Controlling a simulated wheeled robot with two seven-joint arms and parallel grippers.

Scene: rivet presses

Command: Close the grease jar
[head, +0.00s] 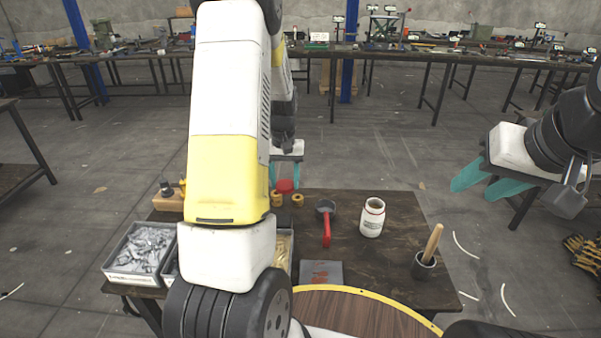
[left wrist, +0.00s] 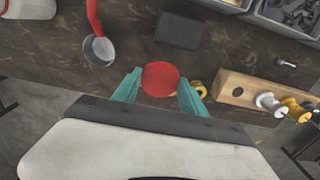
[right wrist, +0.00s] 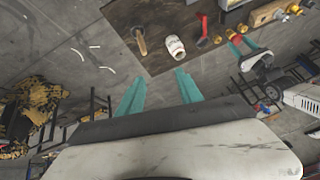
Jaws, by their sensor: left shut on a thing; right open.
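The grease jar (head: 372,217) is white with a label and stands upright on the right half of the dark table. It looks open at the top; the right wrist view shows it too (right wrist: 175,47). My left gripper (head: 285,184) is shut on a round red lid (left wrist: 160,79), held between its teal fingers at the table's far edge, left of the jar. The lid shows partly in the head view (head: 285,186). My right gripper (head: 492,186) is open and empty, off the table's right side, to the right of the jar.
A grey ladle with a red handle (head: 327,226) lies between the lid and the jar. A pot with a wooden-handled brush (head: 425,264) stands right of the jar. A bin of grey parts (head: 142,251) is at left. My left arm hides part of the table.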

